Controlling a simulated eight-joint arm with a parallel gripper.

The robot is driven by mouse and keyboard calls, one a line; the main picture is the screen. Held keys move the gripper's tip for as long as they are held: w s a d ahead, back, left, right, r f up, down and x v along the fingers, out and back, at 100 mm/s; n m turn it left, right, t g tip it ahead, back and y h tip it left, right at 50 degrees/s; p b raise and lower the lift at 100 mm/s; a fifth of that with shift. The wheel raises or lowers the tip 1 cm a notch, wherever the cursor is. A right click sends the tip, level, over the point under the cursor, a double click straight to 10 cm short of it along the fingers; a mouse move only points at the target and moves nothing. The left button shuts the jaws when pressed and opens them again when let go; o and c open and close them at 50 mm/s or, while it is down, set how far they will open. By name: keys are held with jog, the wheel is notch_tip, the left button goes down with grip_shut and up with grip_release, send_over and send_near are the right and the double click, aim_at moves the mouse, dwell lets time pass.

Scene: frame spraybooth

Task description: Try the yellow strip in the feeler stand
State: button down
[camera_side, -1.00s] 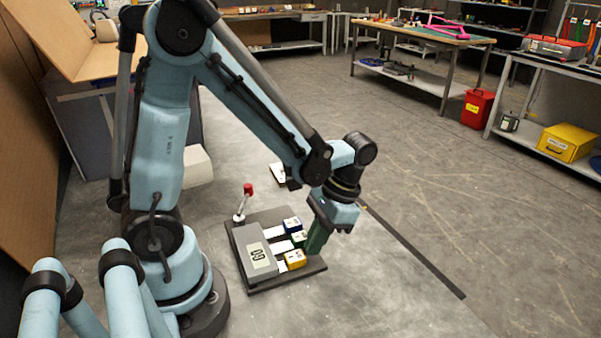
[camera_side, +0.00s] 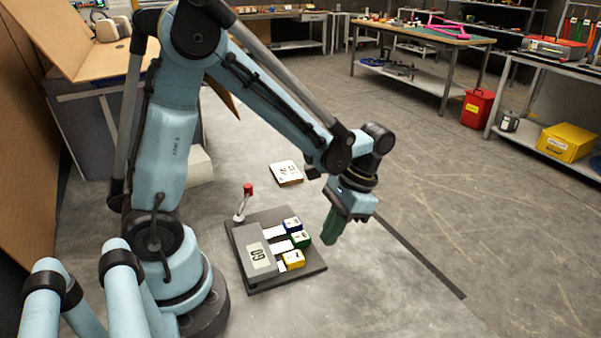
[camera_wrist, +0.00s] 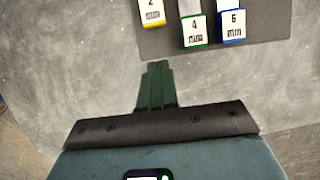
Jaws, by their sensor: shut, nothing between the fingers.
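The green strip (camera_side: 300,239) reads 4 mm and the blue strip (camera_side: 291,225) reads 6 mm. My gripper (camera_side: 328,240), with green fingers, is shut and empty, to the right of the blocks and apart from them.
A red-knobbed lever (camera_side: 248,190) stands at the stand's back left corner. The floor right of the stand is clear.

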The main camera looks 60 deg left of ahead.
aim_at(293, 256)
notch_tip(293, 256, up, 10)
jog(key=t, duration=1.1)
jog(key=shift+a+f+n+t, duration=0.25)
jog(key=shift+a+n+t, duration=0.05)
jog(key=shift+n, duration=0.1)
jog(key=c, duration=1.8)
grip_release()
jog(key=shift+c, duration=0.2)
jog(key=shift+o, duration=1.1)
jog(key=shift+s, duration=0.1)
jog(key=shift+o, duration=1.1)
jog(key=shift+s+f+g, duration=0.15)
jog(key=shift+s+g, duration=0.1)
jog(key=shift+g, duration=0.15)
jog(key=shift+o, duration=1.4)
jog(key=s+g, duration=0.6)
jog(key=s, duration=0.1)
jog(key=shift+m, duration=0.4)
jog(key=shift+f, duration=5.9)
